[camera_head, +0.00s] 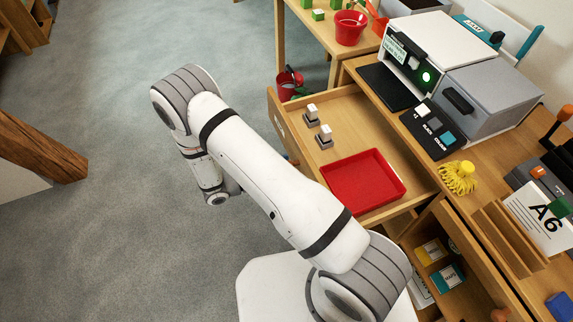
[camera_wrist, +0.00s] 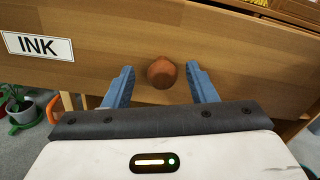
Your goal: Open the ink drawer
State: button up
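The ink drawer (camera_head: 345,112) stands pulled out of the wooden desk, with two stamps (camera_head: 318,125) and a red tray (camera_head: 362,182) inside. In the wrist view its wooden front (camera_wrist: 115,50) carries a white INK label (camera_wrist: 38,46) left of a round brown knob (camera_wrist: 161,72). My gripper (camera_wrist: 160,85) is open, its blue fingers on either side of the knob with a visible gap at each side. In the head view my arm hides the knob and most of the gripper.
A second compartment (camera_head: 475,285) at the lower right is open, with yellow and teal boxes inside. A printer-like machine (camera_head: 430,55) and a card holder (camera_head: 510,238) stand on the desk. A red bucket (camera_head: 289,80) is beyond the drawer. Carpet (camera_head: 110,90) at left is clear.

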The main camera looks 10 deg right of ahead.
jog(key=s+a, duration=0.1)
jog(key=a, duration=0.6)
jog(key=shift+s+a, duration=0.25)
jog(key=shift+a, duration=0.1)
jog(key=shift+s, duration=0.1)
